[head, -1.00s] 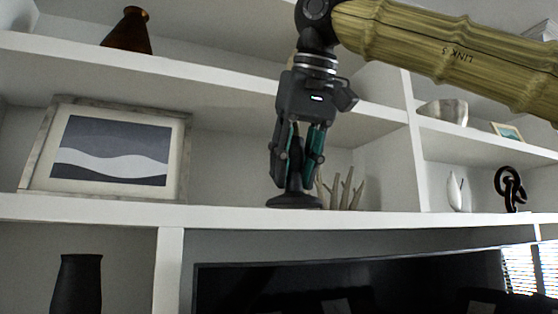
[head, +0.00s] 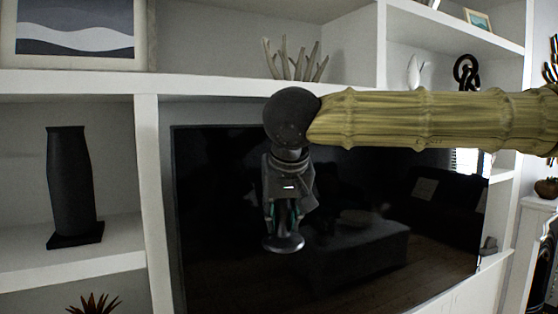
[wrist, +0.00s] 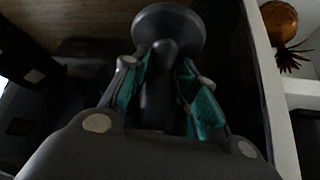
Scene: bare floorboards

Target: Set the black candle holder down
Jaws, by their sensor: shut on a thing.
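The black candle holder (head: 284,243) hangs upright from my gripper (head: 285,212), its round base at the bottom. My gripper points down and is shut on the holder's stem. In the head view the holder is in the air in front of the dark TV screen, with no surface touching its base. In the wrist view the holder's round base (wrist: 168,30) and stem show between the teal finger pads of my gripper (wrist: 165,85). The top of the holder is hidden by the fingers in the head view.
A white shelf (head: 220,82) runs above the TV (head: 400,240), bearing a branch-like ornament (head: 296,60) and a framed picture (head: 75,35). A black vase (head: 72,185) stands in the left compartment. A spiky plant (head: 92,303) is at lower left.

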